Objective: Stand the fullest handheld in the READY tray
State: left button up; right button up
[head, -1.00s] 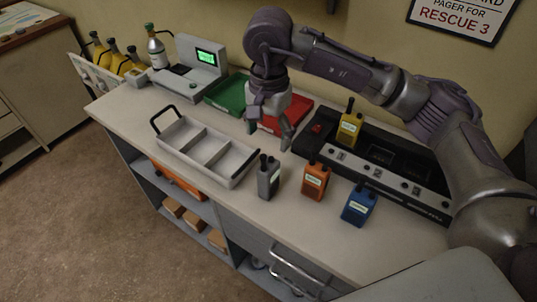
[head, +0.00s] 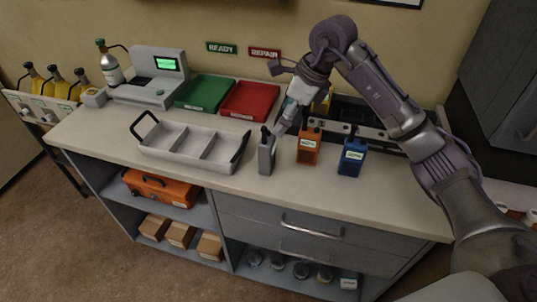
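Several handhelds are in the head view. A grey one (head: 266,155), an orange one (head: 308,149) and a blue one (head: 351,158) stand upright on the counter. A yellow one (head: 323,102) is farther back, mostly hidden by my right arm. The green tray (head: 204,93) under the READY sign (head: 221,48) looks empty. My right gripper (head: 281,127) points down just behind the grey handheld's upper part. I cannot tell whether it touches it, and the finger gap is unclear. My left gripper is not in view.
A red tray (head: 250,100) sits beside the green one under the REPAIR sign. An empty grey carrier (head: 190,159) with raised handles stands in front. A tester with a green screen (head: 165,64) is at the left. The dark charger (head: 370,132) lies behind the handhelds.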

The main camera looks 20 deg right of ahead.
aim_at(268, 138)
jog(key=x, duration=0.4)
jog(key=shift+s+a+r+p, duration=0.1)
jog(key=shift+a+p, duration=0.05)
jog(key=shift+p, duration=0.15)
jog(key=shift+a, duration=0.15)
jog(key=shift+a+f, duration=0.1)
jog(key=shift+f, duration=0.3)
jog(key=p+x, duration=0.1)
jog(key=w+p+x, duration=0.1)
jog(key=x, duration=0.1)
jog(key=shift+f, duration=0.25)
jog(key=shift+w+a+f, duration=0.2)
jog(key=shift+f, duration=0.3)
jog(key=shift+c, duration=1.1)
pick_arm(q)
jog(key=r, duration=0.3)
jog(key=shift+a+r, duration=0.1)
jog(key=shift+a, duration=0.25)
pick_arm(e)
jog(key=c, duration=1.4)
